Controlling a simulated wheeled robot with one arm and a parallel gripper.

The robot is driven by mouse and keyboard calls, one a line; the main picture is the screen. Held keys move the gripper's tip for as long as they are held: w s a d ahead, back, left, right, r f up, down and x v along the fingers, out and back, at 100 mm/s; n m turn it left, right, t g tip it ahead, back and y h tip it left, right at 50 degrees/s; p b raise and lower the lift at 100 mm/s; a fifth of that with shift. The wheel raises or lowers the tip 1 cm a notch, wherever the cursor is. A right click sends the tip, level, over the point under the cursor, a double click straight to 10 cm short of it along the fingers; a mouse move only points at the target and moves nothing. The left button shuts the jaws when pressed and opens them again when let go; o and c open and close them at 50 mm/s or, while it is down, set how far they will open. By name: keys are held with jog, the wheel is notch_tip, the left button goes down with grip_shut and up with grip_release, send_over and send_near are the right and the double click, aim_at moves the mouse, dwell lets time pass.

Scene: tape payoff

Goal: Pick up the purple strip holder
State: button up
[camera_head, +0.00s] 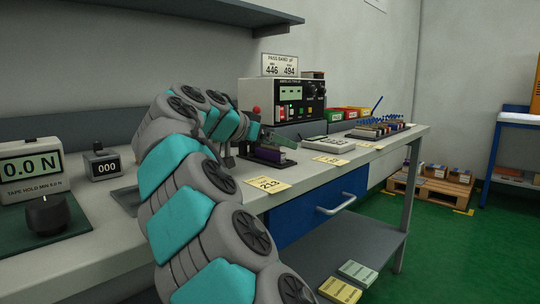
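The purple strip holder (270,154) appears as a small purple block on a dark base on the workbench, behind a yellow label reading 233. My arm reaches in from the bottom and bends over the bench. My gripper (250,146) is at the left side of the purple strip holder, very close to it. The fingers are small and partly hidden by my wrist, so I cannot tell whether they are open or shut, or whether they touch the holder.
A meter box (283,101) with a display stands behind my gripper. Red, yellow and green bins (335,114) and a rack of dark items (377,129) are to the right. A tape gauge (32,168) and a counter (102,164) are at left. A blue drawer (300,215) hangs below the bench edge.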

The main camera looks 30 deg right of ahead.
jog(key=shift+w+d+f, duration=0.25)
jog(key=shift+d, duration=0.3)
jog(key=shift+c, duration=0.2)
jog(key=c, duration=1.4)
jog(key=shift+o, duration=0.2)
jog(key=shift+r, duration=0.2)
